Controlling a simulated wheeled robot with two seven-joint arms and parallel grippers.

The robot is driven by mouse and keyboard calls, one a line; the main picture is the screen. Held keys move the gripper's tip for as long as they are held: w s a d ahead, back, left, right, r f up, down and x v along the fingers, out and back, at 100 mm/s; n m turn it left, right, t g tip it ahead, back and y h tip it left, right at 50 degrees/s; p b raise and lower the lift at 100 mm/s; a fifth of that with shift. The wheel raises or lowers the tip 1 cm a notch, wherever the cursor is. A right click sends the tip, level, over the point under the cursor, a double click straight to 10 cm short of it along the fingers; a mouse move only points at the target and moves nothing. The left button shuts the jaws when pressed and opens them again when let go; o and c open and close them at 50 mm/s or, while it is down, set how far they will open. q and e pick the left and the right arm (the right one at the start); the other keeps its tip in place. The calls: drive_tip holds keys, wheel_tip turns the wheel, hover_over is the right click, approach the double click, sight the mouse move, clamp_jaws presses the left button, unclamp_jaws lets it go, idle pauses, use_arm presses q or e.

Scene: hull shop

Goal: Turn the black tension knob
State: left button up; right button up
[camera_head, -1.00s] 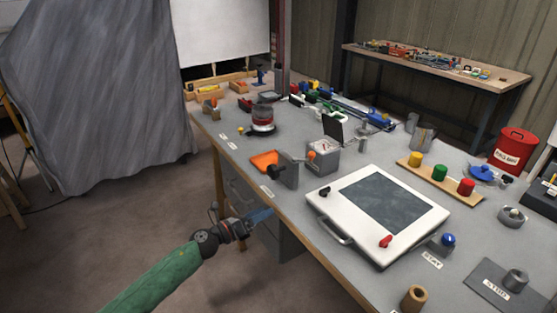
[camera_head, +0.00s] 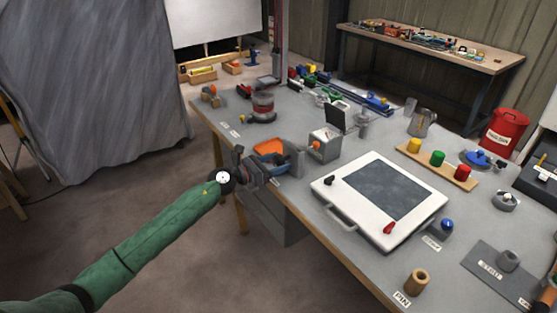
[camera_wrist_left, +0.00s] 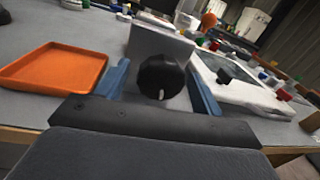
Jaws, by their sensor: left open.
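The black tension knob (camera_wrist_left: 161,77) is round, with a pale mark on its face pointing down. It sits on the front of a grey upright block (camera_wrist_left: 158,43). My left gripper (camera_head: 283,160) is at the front table edge, in front of the block. In the left wrist view its two blue fingers (camera_wrist_left: 160,85) stand open, one on each side of the knob, with gaps between them and it. In the head view my gripper hides the knob. My right gripper is in neither view.
An orange tray (camera_wrist_left: 55,76) lies just left of the knob. A white panel (camera_head: 337,200) with a dark screen, a black knob and a red knob lies to the right. A grey box (camera_head: 325,143) with an orange ball-topped lever stands behind.

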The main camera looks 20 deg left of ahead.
use_arm(q)
drive_tip(key=shift+w+d, duration=0.3)
drive_tip(key=shift+c, duration=0.2)
drive_tip(key=c, duration=0.9)
drive_tip(key=shift+n, duration=0.3)
